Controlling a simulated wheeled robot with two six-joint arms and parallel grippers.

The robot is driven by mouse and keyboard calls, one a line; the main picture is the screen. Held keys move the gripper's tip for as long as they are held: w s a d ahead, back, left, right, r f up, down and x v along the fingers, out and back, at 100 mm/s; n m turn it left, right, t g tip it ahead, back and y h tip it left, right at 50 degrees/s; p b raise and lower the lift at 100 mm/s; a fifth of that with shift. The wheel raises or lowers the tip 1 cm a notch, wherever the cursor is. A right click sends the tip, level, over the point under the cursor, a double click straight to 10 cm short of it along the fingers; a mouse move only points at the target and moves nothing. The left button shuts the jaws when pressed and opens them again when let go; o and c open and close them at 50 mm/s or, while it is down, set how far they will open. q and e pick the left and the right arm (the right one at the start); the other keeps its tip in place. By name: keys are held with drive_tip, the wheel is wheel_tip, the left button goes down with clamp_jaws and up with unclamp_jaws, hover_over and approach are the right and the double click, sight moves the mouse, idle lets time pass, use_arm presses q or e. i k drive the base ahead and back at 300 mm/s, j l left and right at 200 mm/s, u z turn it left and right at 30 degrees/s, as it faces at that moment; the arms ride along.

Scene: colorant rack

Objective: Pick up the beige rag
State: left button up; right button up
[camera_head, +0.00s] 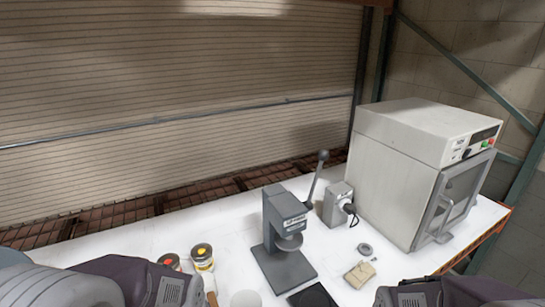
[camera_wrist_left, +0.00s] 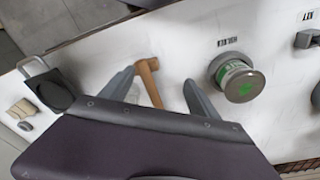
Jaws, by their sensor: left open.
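The beige rag (camera_head: 360,274) lies folded on the white table, right of the grey lever press in the head view. It also shows at the left edge of the left wrist view (camera_wrist_left: 19,109). My left gripper (camera_wrist_left: 158,76) is open in the left wrist view, its two fingers apart. A wooden hammer-shaped tool (camera_wrist_left: 150,82) shows between the fingers, and I see no grip on it. The rag is well to the left of these fingers. In the head view my left gripper is hidden below the arm. My right gripper's fingers are not in view.
The grey lever press (camera_head: 283,242) stands left of the rag. A small grey round item (camera_head: 365,248) lies just behind it. A large oven (camera_head: 424,165) stands to the right, a grey box (camera_head: 336,205) behind. A black plate (camera_head: 312,297) and paint cans (camera_head: 202,255) are on the table.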

sight(363, 272)
drive_tip(key=k, duration=0.25)
drive_tip(key=u, duration=1)
drive_tip(key=z, duration=1.75)
drive_tip(key=i+l+u, duration=0.15)
drive_tip(key=i+l, duration=1.05)
drive_tip(key=i, duration=0.15)
